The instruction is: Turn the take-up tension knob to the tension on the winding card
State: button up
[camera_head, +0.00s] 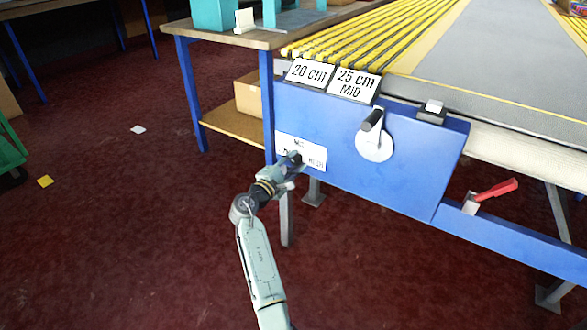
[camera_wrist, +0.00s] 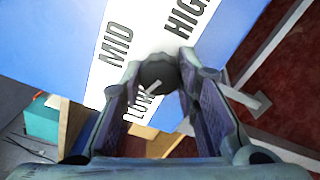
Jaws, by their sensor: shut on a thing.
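The dark round tension knob (camera_wrist: 157,74) stands out from a white label plate (camera_wrist: 103,76) lettered LOW, MID and HIGH. A pale pointer line on the knob slants toward the LOW lettering in the wrist view. My gripper (camera_wrist: 160,70) has a finger on each side of the knob and is shut on it. In the head view my gripper (camera_head: 288,167) reaches the plate (camera_head: 316,153) on the blue panel and hides part of its lettering. A card reading "25 cm MID" (camera_head: 355,92) leans on the panel's top edge, beside a card reading "20 cm" (camera_head: 308,82).
A white disc with a dark-handled crank (camera_head: 374,146) is on the blue panel (camera_head: 410,160), right of the knob. A red lever (camera_head: 495,190) sits farther right. A blue-legged table (camera_head: 186,95) stands behind at left. The floor (camera_head: 120,240) at left is mostly clear.

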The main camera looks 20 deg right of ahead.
jog(key=m+b, duration=0.4)
jog(key=m, duration=0.1)
jog(key=m+b, duration=0.2)
jog(key=b, duration=0.1)
jog(key=shift+f, duration=0.25)
jog(key=m+b, duration=0.3)
jog(key=m, duration=0.1)
jog(key=shift+m+b, duration=0.3)
jog(key=shift+b, duration=0.1)
jog(key=shift+r+m+b, duration=0.2)
jog(key=shift+m+b, duration=0.65)
jog(key=shift+m, duration=0.25)
jog(key=o, duration=1.2)
jog(key=shift+c, duration=0.2)
jog(key=shift+r, duration=0.1)
